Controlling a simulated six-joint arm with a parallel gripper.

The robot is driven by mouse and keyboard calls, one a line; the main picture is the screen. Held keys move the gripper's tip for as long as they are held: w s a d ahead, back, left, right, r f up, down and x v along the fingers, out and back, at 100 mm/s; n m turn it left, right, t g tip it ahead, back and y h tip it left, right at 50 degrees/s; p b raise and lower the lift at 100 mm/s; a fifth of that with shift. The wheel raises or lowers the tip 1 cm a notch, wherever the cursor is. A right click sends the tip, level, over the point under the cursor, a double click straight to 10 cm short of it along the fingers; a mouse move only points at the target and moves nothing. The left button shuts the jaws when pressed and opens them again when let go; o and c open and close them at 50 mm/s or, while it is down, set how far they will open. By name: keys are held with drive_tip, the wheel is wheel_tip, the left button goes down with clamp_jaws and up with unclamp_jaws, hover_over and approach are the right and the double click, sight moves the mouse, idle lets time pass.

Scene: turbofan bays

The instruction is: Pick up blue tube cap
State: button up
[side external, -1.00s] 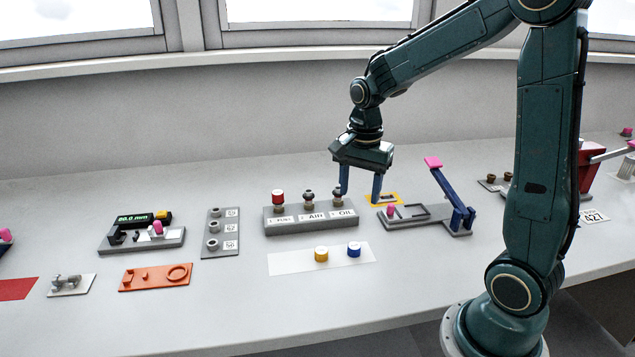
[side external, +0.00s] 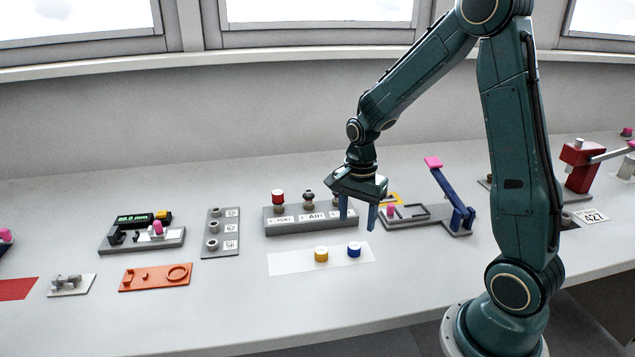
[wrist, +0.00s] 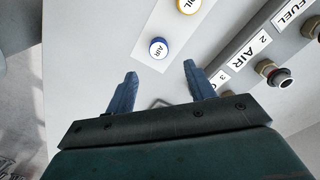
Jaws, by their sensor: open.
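The blue tube cap (side external: 354,250) stands upright on a white mat (side external: 290,264), to the right of a yellow cap (side external: 321,254). In the wrist view the blue cap (wrist: 158,48) has a white top marked AIR and lies ahead of my fingertips, roughly between their lines. The yellow cap (wrist: 188,5) is cut by the top edge there. My gripper (side external: 357,222) is open and empty, pointing down, above and behind the blue cap in the side view. My fingers (wrist: 157,70) touch nothing that I can see.
A grey block (side external: 285,223) with labelled tube fittings, one red-capped (side external: 278,196), stands just behind the mat, partly hidden by my gripper. A grey fixture with a blue lever (side external: 455,200) is to the right. The table before the mat is clear.

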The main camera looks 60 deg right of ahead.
sight(355, 245)
drive_tip(key=shift+f, duration=1)
drive_tip(key=shift+f, duration=0.1)
drive_tip(key=shift+s+f, duration=0.1)
drive_tip(key=shift+f, duration=2.4)
drive_tip(key=c, duration=1)
